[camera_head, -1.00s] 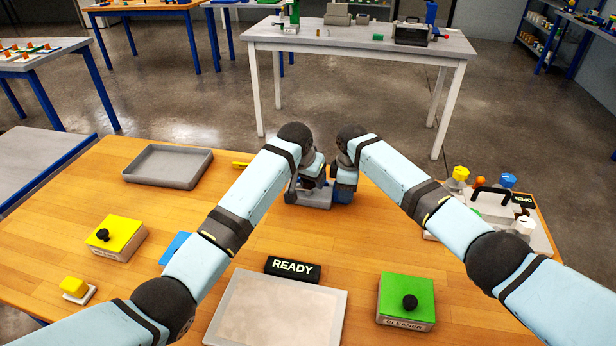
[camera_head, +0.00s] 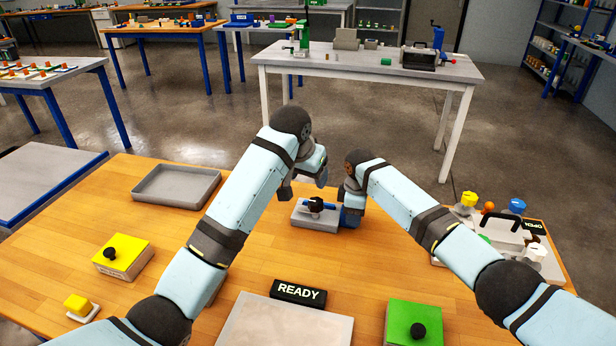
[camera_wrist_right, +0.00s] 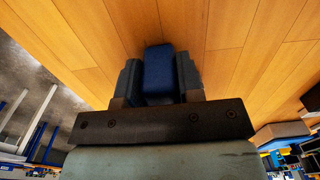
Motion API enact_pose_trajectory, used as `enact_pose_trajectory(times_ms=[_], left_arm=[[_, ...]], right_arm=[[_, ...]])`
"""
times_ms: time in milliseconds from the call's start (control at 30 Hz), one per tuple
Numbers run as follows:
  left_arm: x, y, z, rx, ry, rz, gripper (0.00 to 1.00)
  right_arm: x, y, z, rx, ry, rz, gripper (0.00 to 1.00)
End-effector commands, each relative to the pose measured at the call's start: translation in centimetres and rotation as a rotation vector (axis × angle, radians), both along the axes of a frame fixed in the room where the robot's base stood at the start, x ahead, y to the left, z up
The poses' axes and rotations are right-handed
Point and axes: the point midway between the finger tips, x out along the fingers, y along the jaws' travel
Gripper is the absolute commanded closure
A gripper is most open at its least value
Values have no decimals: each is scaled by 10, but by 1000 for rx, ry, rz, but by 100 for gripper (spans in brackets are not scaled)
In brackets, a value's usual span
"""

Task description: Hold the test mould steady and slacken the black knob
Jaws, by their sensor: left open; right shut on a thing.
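The test mould (camera_head: 300,215) is a low grey block with blue parts on the wooden table. Its dark knob (camera_head: 316,203) stands on top. My right gripper (camera_head: 351,208) is at the mould's right side, shut on a blue part of it; in the right wrist view this blue block (camera_wrist_right: 159,72) sits between the two fingers. My left gripper (camera_head: 304,186) is open and empty, just above and behind the knob, apart from it. The right fingers partly hide the mould's right end.
A grey tray (camera_head: 176,200) lies at left. A yellow box (camera_head: 124,252), a READY sign (camera_head: 298,292), a grey plate (camera_head: 285,328) and a green box (camera_head: 414,318) lie nearer. A caddy with an OPEN sign (camera_head: 535,228) is at right. Bare table surrounds the mould.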

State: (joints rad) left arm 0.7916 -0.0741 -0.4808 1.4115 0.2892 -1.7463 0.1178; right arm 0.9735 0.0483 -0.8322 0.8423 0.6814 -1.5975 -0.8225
Motion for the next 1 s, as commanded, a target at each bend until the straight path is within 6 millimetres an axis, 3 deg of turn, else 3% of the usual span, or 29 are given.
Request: enact_pose_trajectory(times_ms=[133,167,267,667,1000], left_arm=[[0,0,0,0,0,0,33],[0,0,0,0,0,0,33],[0,0,0,0,0,0,33],[0,0,-1,0,1,0,33],[0,0,-1,0,0,0,33]], right_arm=[[0,0,0,1,0,1,100],[0,1,0,1,0,1,59],[0,0,0,1,0,1,36],[1,0,10,1,-1,0,36],[1,0,78,1,-4,1,36]])
